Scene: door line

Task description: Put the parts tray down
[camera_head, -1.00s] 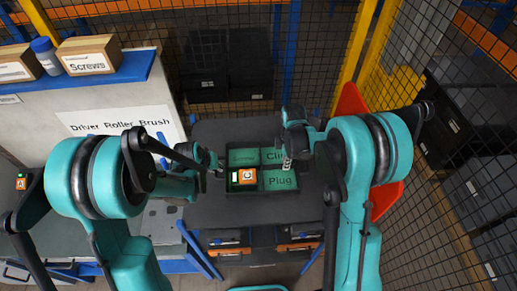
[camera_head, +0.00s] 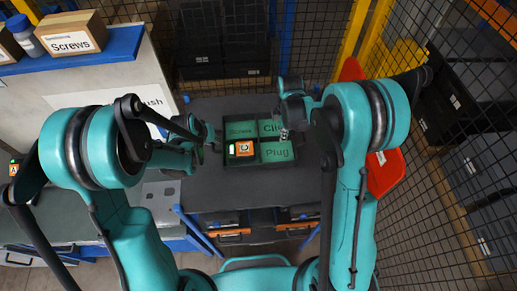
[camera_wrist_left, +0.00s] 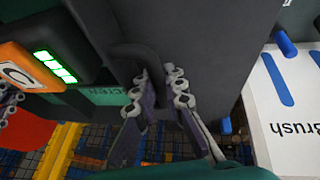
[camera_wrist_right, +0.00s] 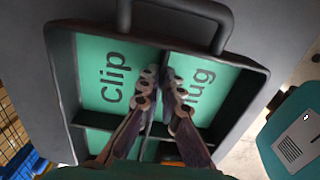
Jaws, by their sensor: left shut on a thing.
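The parts tray (camera_head: 253,164) is a dark tray with green compartments marked Clip and Plug; another label is hard to read. It is over the dark grey tabletop (camera_head: 240,193); I cannot tell whether it touches. An orange device with a lit green display (camera_head: 241,149) lies in its front left compartment. My left gripper (camera_wrist_left: 155,85) is shut on the tray's left handle (camera_wrist_left: 135,50). My right gripper (camera_wrist_right: 160,75) looks shut and empty above the tray's right side, apart from the right handle (camera_wrist_right: 222,12).
A bench with a blue-edged shelf (camera_head: 110,50) and a box marked Screws (camera_head: 72,34) stands at the left. Dark bins (camera_head: 215,45) are behind the tabletop. A red panel (camera_head: 385,173) and mesh fence (camera_head: 440,200) are at the right. The tabletop is bare before the tray.

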